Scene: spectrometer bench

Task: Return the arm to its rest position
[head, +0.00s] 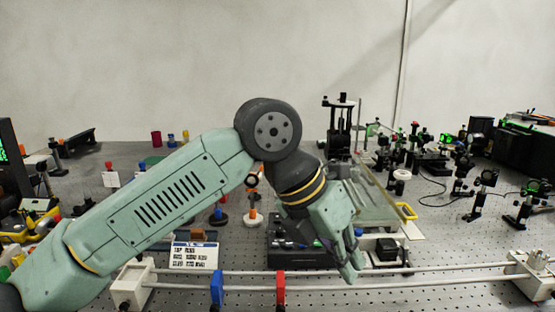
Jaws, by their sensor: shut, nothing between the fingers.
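My arm (165,205) reaches in from the lower left, bends at a dark round joint, and slopes down to the right. My gripper (352,272) points down over the bench, in front of a dark tray and just behind or above the front rail; the exact height is hard to tell. Its fingers are together with nothing between them. The arm hides part of the bench's left and middle.
A long rail (430,286) crosses the front, with a blue clip (217,288) and a red clip (281,288). A dark tray (290,255) with small items is behind it. Optics mounts (465,170) crowd the right. A label card (195,255) stands left of the tray.

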